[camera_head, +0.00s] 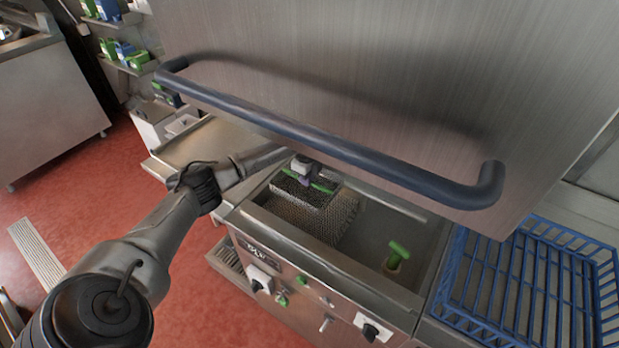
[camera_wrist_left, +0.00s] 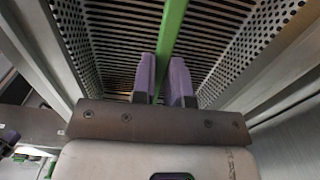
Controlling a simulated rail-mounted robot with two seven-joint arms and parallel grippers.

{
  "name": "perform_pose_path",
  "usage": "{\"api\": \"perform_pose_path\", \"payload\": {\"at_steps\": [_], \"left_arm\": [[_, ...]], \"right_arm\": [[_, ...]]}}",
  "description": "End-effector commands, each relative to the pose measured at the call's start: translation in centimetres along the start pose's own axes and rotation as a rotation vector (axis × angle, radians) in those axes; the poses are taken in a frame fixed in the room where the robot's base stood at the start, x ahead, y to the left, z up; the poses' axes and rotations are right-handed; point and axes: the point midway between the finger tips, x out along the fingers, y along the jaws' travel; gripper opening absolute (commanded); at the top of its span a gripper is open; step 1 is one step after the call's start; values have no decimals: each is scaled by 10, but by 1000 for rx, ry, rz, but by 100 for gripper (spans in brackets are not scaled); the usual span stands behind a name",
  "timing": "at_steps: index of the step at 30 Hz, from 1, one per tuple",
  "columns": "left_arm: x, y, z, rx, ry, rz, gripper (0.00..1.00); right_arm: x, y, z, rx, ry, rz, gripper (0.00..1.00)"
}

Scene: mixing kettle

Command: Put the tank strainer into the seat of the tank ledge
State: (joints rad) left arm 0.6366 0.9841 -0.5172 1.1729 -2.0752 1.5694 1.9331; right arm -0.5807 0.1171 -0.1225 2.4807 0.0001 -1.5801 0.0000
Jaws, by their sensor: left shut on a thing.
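The tank strainer (camera_head: 302,194) is a perforated metal basket with a green bar handle. It is at the left end of the open tank (camera_head: 372,262) in the head view. My left gripper (camera_head: 306,178) is over it. In the left wrist view the purple fingers of my left gripper (camera_wrist_left: 162,82) are shut on the green bar (camera_wrist_left: 172,30), with the strainer's perforated wall (camera_wrist_left: 268,32) to the right and its slotted bottom below. The seat of the tank ledge cannot be made out. I cannot tell whether the strainer touches the ledge. My right gripper is not in view.
The raised lid (camera_head: 420,70) with its dark bar handle (camera_head: 330,148) fills the upper head view. A green-handled piece (camera_head: 398,250) stands in the tank's right part. A blue wire basket (camera_head: 530,285) is at the right. A steel counter (camera_head: 195,142) lies left of the tank.

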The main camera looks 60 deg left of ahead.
Motion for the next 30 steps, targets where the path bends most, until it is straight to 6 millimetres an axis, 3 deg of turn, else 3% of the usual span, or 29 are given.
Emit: {"api": "perform_pose_path", "payload": {"at_steps": [17, 30], "left_arm": [[56, 0, -1, 2, 1, 1, 0], [56, 0, -2, 2, 2, 0, 0]], "right_arm": [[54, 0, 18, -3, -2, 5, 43], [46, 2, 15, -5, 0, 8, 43]]}}
